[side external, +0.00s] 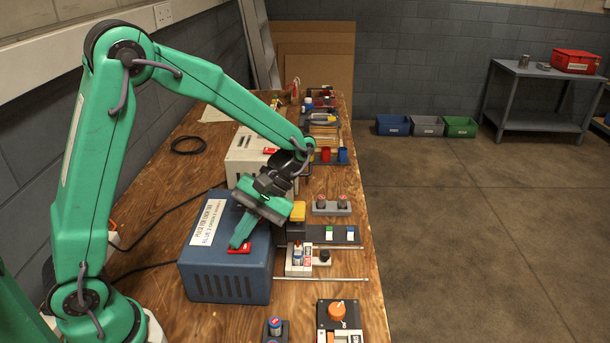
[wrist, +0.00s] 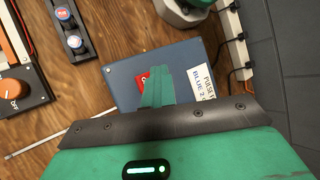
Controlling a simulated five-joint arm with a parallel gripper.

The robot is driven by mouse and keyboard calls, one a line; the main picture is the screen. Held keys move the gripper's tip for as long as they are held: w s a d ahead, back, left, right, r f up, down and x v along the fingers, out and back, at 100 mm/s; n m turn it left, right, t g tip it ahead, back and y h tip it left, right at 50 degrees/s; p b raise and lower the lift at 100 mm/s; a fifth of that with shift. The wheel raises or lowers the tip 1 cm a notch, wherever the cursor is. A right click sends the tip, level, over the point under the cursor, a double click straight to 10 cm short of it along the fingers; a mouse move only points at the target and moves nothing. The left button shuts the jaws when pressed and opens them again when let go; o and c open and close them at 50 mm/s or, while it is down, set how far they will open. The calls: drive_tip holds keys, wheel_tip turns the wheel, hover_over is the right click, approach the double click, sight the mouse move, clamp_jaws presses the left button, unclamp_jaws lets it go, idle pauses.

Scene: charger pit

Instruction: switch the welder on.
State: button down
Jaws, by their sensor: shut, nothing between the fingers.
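A blue box (side external: 225,290) with vents and a white label stands on the wooden bench in the side external view. A small red switch (side external: 246,250) sits on its top; it also shows in the wrist view (wrist: 143,79), partly hidden by my fingers. My gripper (side external: 237,244) is shut and empty, pointing down at the box top with its tips right beside the red switch. Whether they touch it I cannot tell. In the wrist view the closed fingers (wrist: 160,74) overlap the switch's right side. The label (wrist: 205,88) reads "PULSE F…" and "BLUE 2…", partly hidden.
A cream box (side external: 239,174) with another red switch (side external: 270,150) stands behind the blue box. A black cable lies left of the box.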

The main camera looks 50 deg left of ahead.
sight(246, 244)
drive_tip(key=shift+r, duration=0.1)
drive_tip(key=shift+w+r, duration=0.1)
drive_tip(key=shift+r, duration=0.3)
idle(0.4)
drive_tip(key=shift+w+d+r, duration=0.15)
drive_tip(key=shift+r, duration=1.1)
drive_tip(key=shift+w+d+r, duration=0.1)
drive_tip(key=shift+d+r, duration=0.05)
drive_tip(key=shift+r, duration=1.1)
drive_tip(key=shift+s, duration=0.1)
drive_tip(key=s+a+r+m+t, duration=0.3)
drive_tip(key=s+r+m+t, duration=0.2)
drive_tip(key=t, duration=0.9)
drive_tip(key=s+m, duration=0.1)
drive_tip(key=m, duration=0.2)
drive_tip(key=shift+r+m+h, duration=0.15)
drive_tip(key=shift+m+h, duration=0.25)
